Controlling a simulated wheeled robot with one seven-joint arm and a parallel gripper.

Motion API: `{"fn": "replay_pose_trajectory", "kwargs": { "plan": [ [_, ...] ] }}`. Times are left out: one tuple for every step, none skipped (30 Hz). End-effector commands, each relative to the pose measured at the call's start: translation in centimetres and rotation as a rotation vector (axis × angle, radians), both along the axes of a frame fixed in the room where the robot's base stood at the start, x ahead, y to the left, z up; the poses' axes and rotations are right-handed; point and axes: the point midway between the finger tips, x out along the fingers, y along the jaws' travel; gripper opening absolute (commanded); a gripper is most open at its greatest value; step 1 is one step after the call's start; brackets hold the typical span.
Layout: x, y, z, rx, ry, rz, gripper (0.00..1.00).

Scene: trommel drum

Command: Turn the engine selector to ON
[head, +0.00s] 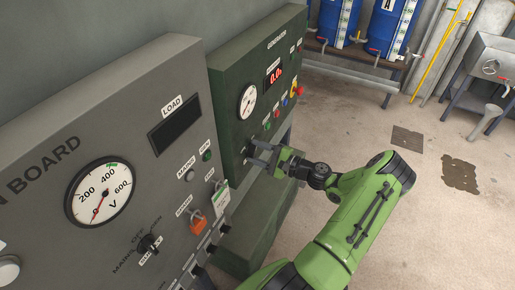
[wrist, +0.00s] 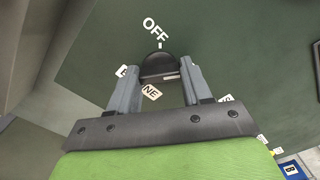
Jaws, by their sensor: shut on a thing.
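My gripper (wrist: 158,72) is shut on the black engine selector knob (wrist: 160,62), with one finger on each side of it. The white OFF label (wrist: 155,30) stands just above the knob in the wrist view, and a short white mark lies between them. A label ending in NE (wrist: 151,92) shows partly between the fingers. Another label by the right finger is mostly hidden. In the head view my gripper (head: 262,156) reaches the lower front of the green GENERATOR panel (head: 233,88); there it hides the knob.
The generator panel carries a round gauge (head: 248,101), a red display (head: 274,74) and several small coloured buttons above my gripper. The grey board (head: 140,88) with an orange padlock (head: 198,226) stands close on the left. Open floor (head: 330,120) lies to the right.

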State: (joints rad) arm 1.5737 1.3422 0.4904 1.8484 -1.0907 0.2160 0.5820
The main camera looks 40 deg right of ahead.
Motion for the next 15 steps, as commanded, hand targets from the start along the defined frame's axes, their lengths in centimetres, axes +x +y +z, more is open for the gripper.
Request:
{"fn": "replay_pose_trajectory", "kwargs": {
  "plan": [
    [-0.03,-0.03,0.04,0.029,0.014,-0.001,0.18],
    [-0.03,-0.02,0.02,0.046,0.02,-0.001,0.18],
    [-0.03,-0.03,0.0,0.068,0.028,-0.001,0.18],
    [-0.03,-0.03,-0.01,0.082,0.033,-0.001,0.18],
    [-0.04,-0.03,-0.01,0.096,0.038,-0.001,0.18],
    [-0.04,-0.04,-0.03,0.112,0.043,-0.001,0.18],
    [-0.04,-0.04,-0.04,0.123,0.048,-0.001,0.18],
    [-0.04,-0.04,-0.05,0.133,0.052,-0.001,0.18],
    [-0.04,-0.04,-0.07,0.145,0.056,-0.001,0.18],
    [-0.04,-0.04,-0.08,0.154,0.059,-0.001,0.18],
    [-0.04,-0.05,-0.09,0.161,0.062,-0.001,0.18],
    [-0.04,-0.04,-0.12,0.168,0.064,-0.001,0.18],
    [-0.04,-0.04,-0.13,0.173,0.066,-0.001,0.18],
    [-0.04,-0.04,-0.14,0.178,0.068,-0.001,0.18],
    [-0.04,-0.04,-0.15,0.182,0.069,-0.001,0.18]
  ]
}}
